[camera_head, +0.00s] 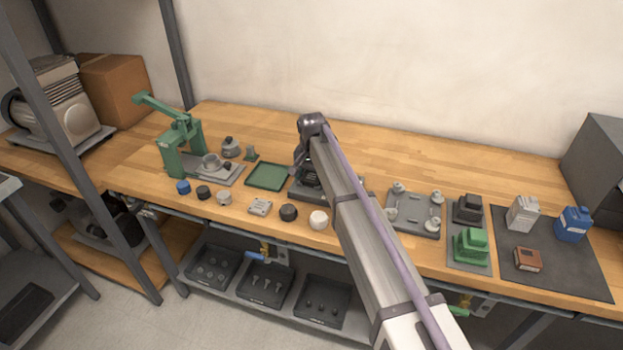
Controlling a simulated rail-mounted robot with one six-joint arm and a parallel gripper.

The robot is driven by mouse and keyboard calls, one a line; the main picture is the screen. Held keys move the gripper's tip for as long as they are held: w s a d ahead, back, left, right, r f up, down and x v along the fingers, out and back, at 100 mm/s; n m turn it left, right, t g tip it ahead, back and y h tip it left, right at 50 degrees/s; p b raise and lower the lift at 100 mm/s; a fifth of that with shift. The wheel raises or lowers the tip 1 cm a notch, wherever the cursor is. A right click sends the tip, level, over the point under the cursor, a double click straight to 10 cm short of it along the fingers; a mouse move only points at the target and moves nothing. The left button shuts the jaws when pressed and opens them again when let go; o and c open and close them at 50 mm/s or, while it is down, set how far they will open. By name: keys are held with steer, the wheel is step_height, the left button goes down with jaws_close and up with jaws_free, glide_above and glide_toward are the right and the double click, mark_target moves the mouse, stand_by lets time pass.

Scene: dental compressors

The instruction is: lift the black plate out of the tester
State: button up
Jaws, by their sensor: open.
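My arm reaches over the bench from the lower right, and its wrist bends down at the middle. My gripper (298,169) points down just above a dark grey device (297,194), which appears to be the tester. The gripper is open, though its fingers are small and partly hidden behind my arm. The arm covers most of the device, so I cannot make out the black plate clearly or tell whether the fingers touch it.
A green tray (269,176) and a green press (180,142) stand left of the device. Several small caps lie along the front, including a white one (319,220). A grey fixture plate (414,224) and green block (471,245) are right. The bench's back is clear.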

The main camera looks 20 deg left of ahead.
mark_target(312, 176)
steer(key=c, duration=0.8)
steer(key=shift+o, duration=0.2)
steer(key=shift+r+p, duration=4.05)
